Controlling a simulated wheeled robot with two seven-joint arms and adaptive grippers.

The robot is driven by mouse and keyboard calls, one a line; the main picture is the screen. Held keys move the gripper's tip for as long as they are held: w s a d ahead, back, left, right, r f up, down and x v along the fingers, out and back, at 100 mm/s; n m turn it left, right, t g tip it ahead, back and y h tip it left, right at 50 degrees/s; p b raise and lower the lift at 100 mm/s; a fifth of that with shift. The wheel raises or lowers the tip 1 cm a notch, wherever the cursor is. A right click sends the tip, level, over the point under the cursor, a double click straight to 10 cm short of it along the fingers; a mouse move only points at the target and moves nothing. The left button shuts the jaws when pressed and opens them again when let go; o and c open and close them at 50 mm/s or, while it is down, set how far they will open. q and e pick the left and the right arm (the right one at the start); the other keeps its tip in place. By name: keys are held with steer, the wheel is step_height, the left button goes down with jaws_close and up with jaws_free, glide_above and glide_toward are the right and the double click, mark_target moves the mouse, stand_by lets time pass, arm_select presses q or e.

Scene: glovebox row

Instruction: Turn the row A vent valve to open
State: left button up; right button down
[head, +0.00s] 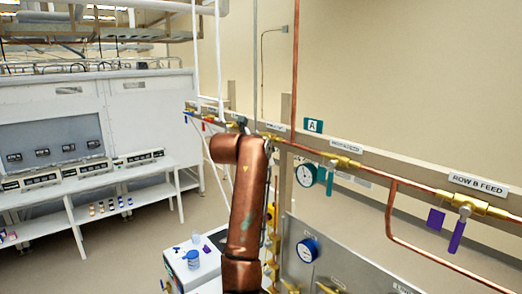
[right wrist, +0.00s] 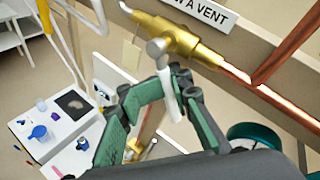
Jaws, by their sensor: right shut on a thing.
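The row A vent valve shows in the right wrist view as a brass body (right wrist: 172,38) on a copper pipe, beneath a label (right wrist: 200,12) reading "A VENT". Its pale lever (right wrist: 168,98) hangs down from the stem at an angle across the pipe line. My right gripper (right wrist: 170,88), with green fingers, is shut on this lever. In the head view my copper-coloured arm rises to the pipe row, and its dark gripper (head: 238,124) is small and partly hidden there. The valve is hard to make out in that view. My left gripper is in neither view.
Along the pipe to the right are a valve with a teal handle (head: 329,182), a gauge (head: 305,174) and the row B feed valve with a purple handle (head: 457,235). A blue gauge (head: 307,250) sits on a panel below. A white cart (head: 190,275) carries small containers.

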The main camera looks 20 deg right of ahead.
steer(key=shift+s+d+r, duration=0.2)
steer(key=shift+d+r, duration=0.15)
steer(key=shift+r, duration=0.35)
steer(key=c, duration=2.2)
jaws_free()
steer(key=shift+o, duration=1.1)
steer(key=shift+d, duration=0.15)
steer(key=shift+f, duration=0.1)
steer(key=shift+w+f, duration=0.15)
steer(key=shift+f, duration=0.1)
steer(key=v, duration=0.8)
steer(key=shift+a, duration=0.25)
steer(key=shift+c, duration=0.7)
